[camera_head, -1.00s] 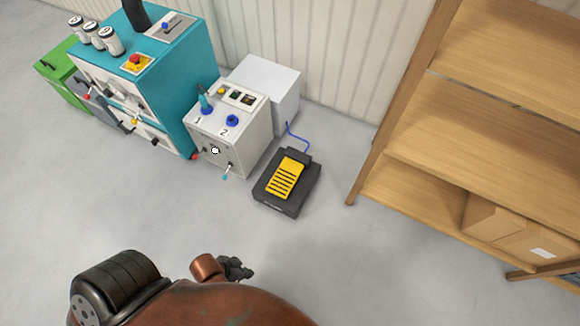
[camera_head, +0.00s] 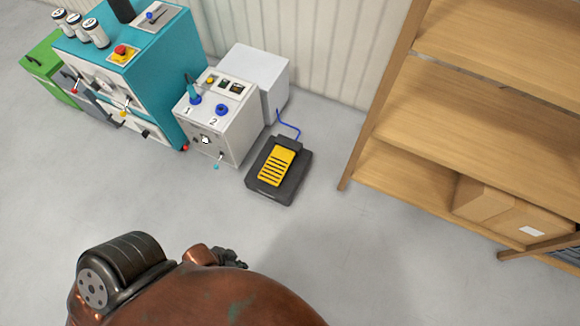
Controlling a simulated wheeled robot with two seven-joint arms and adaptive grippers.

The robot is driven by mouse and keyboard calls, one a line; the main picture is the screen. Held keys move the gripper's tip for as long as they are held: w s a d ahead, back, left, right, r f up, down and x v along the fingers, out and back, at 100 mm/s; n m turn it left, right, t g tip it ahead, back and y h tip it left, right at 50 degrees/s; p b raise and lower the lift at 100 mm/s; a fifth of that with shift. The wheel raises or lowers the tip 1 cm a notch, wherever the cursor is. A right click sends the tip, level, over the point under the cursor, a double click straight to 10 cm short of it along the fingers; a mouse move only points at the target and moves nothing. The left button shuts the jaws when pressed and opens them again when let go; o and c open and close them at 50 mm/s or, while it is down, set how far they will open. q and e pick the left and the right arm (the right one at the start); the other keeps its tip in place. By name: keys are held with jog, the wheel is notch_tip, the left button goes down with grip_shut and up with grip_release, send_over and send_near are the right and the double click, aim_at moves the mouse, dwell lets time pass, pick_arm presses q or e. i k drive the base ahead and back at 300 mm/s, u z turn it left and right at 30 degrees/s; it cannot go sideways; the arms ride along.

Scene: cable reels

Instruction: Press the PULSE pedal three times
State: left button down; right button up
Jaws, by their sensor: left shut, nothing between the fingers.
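The pedal (camera_head: 277,167) has a yellow ribbed tread on a black base and lies on the floor in the middle of the view. A blue cable runs from its back towards the white boxes. Any lettering on it is too small to read. My left gripper (camera_head: 234,262) shows small and dark at the end of my copper-coloured arm, below and left of the pedal in the picture. It is shut and empty, apart from the pedal. My right gripper is not in view.
A white control box (camera_head: 222,118) with blue knobs stands left of the pedal, beside a teal cabinet (camera_head: 160,70) and a green box (camera_head: 45,62). A wooden shelf (camera_head: 450,120) with cardboard boxes (camera_head: 512,214) stands at right. The floor in front of the pedal is clear.

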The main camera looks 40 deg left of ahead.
aim_at(277, 166)
jog(key=z, duration=2.1)
jog(key=k, duration=0.9)
jog(key=u, duration=1.7)
